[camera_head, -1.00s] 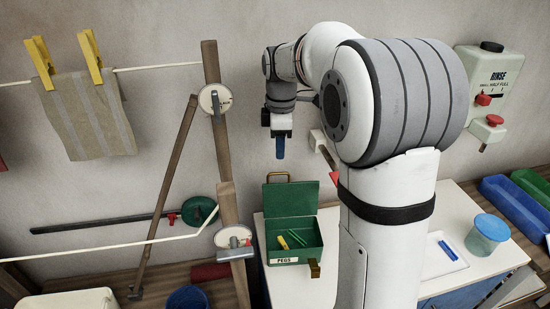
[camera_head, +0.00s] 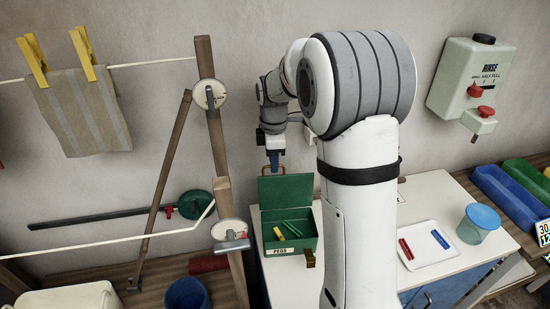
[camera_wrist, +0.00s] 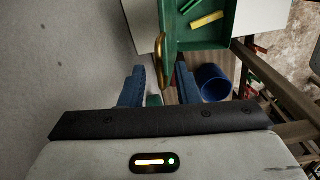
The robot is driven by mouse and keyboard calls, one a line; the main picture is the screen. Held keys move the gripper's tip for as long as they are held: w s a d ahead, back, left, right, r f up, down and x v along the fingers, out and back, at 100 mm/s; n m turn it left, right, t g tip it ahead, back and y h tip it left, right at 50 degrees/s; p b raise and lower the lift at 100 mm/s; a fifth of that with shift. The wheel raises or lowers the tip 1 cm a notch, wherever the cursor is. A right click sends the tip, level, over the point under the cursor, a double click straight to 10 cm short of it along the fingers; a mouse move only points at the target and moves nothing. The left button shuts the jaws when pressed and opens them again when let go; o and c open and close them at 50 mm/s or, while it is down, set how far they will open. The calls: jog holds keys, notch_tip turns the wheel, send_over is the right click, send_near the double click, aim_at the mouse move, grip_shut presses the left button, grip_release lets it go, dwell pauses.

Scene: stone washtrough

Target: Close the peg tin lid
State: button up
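The green peg tin (camera_head: 291,246), labelled PEGS, stands on the white worktop with its lid (camera_head: 286,189) raised upright at the back. Yellow and green pegs lie inside it. A brass latch hangs at its front right corner. My gripper (camera_head: 275,164) points down just behind the lid's top edge; the lid hides its fingertips. In the wrist view the two blue fingers (camera_wrist: 160,70) are apart and empty. The lid's brass handle (camera_wrist: 162,48) shows between and beyond them, close to the right finger; I cannot tell if they touch. The tin's inside (camera_wrist: 208,32) shows beyond it.
A white tray (camera_head: 424,261) with red and blue pegs and a blue-lidded jar (camera_head: 480,222) stand to the right. A wooden post (camera_head: 222,160) rises left of the tin. A blue bucket (camera_head: 187,296) sits low at left. The wall is close behind my gripper.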

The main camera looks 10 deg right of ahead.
jog(key=shift+c, duration=0.6)
grip_shut()
